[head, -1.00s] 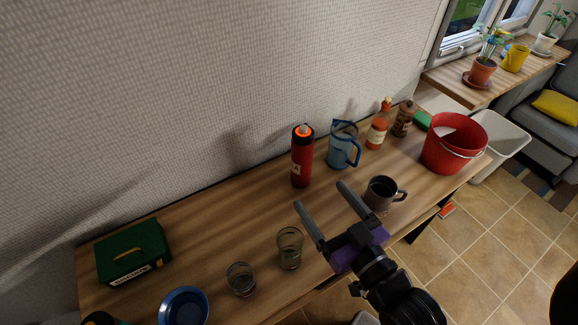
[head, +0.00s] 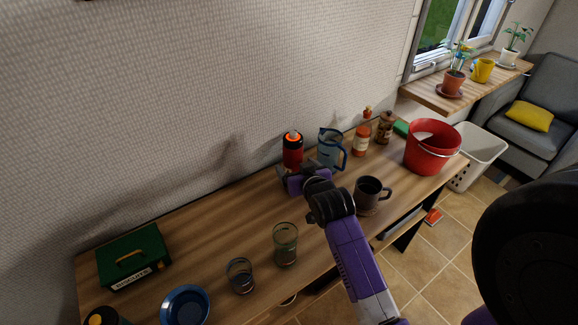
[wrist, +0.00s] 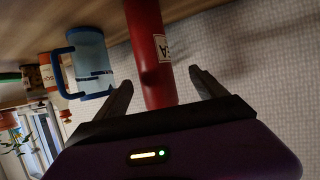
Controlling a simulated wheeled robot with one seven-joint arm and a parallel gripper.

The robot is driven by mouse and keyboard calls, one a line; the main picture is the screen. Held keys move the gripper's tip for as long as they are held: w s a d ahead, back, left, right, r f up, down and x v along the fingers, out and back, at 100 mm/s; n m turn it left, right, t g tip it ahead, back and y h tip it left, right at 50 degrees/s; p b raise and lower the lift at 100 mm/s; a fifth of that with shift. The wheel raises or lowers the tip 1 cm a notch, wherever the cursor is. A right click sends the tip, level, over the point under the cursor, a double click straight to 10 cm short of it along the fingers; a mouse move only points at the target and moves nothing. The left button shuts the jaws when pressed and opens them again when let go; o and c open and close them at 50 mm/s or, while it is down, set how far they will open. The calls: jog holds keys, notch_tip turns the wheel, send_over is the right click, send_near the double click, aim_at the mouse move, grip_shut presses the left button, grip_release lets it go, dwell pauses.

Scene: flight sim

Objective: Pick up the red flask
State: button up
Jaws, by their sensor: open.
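In the wrist view the red flask (wrist: 152,60) lies between the two spread fingers of my gripper (wrist: 161,88), with a gap visible on each side. The gripper is open and not closed on it. The wrist picture is turned, with the table at the top.
A blue pitcher (head: 331,149) stands just right of the flask, and it also shows in the wrist view (wrist: 90,60). A dark mug (head: 369,191), two glasses (head: 285,243) and bottles (head: 361,140) are nearby. The green box (head: 133,258) is far left; table between is clear.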

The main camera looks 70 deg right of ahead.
jog(key=shift+s+f+p+x, duration=0.15)
jog(key=shift+x, duration=0.95)
jog(key=shift+s+f+p+x, duration=0.1)
jog(key=shift+f+p+x, duration=0.1)
jog(key=shift+x, duration=0.9)
jog(key=shift+s+f+p+x, duration=0.1)
jog(key=shift+s+p+x, duration=0.05)
jog(key=shift+x, duration=0.95)
jog(key=shift+d, duration=0.15)
grip_shut()
jog(key=shift+r, duration=0.2)
